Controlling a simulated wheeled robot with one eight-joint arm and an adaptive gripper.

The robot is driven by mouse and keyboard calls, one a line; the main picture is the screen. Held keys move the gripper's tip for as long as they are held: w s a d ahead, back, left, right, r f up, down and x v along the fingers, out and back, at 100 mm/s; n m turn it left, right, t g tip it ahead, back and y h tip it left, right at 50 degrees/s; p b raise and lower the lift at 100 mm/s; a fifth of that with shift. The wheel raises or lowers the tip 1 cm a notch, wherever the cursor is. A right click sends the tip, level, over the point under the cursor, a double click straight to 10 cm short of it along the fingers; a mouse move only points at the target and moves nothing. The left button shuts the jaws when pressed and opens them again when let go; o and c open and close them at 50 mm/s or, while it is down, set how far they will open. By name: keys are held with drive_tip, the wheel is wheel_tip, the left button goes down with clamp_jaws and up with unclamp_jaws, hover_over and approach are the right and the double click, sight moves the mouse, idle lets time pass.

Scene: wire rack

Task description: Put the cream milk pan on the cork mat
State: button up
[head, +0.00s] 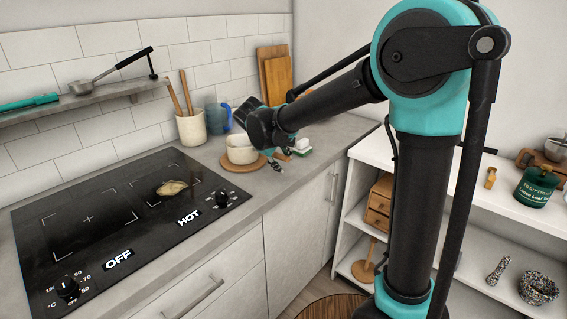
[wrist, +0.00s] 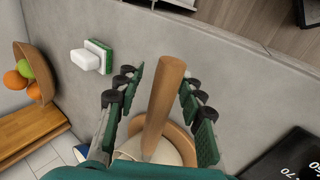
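The cream milk pan (head: 241,147) stands upright on the round cork mat (head: 229,164) on the counter, right of the hob. In the wrist view the cream pan (wrist: 166,150) and the tan mat rim (wrist: 181,137) are partly hidden behind my gripper. The pan's wooden handle (wrist: 168,86) points up the picture between my fingers. My gripper (wrist: 162,92) is open, with one finger on each side of the handle and a visible gap on both sides. In the head view my gripper (head: 279,160) is low beside the pan's right side, partly hidden by my arm.
A white and green sponge (head: 302,144) lies just right of my gripper. A utensil crock (head: 191,128) and a blue jug (head: 217,118) stand behind the pan. The black hob (head: 120,225) has a zone marked HOT near the pan. A fruit bowl (wrist: 34,70) shows in the wrist view.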

drive_tip(key=v, duration=1.1)
drive_tip(key=s+d+f+m+g+y, duration=0.1)
drive_tip(key=s+d+f+m, duration=0.2)
drive_tip(key=d+f, duration=0.45)
drive_tip(key=s+d+f+m+g+y, duration=0.1)
drive_tip(key=s+d+f+m, duration=0.2)
drive_tip(key=d, duration=0.8)
drive_tip(key=s+d+f+m+y, duration=0.1)
drive_tip(key=s+d+f+m, duration=0.4)
drive_tip(key=s+d+f, duration=0.4)
drive_tip(key=s+f, duration=0.3)
drive_tip(key=shift+t+y, duration=0.3)
drive_tip(key=shift+y, duration=0.1)
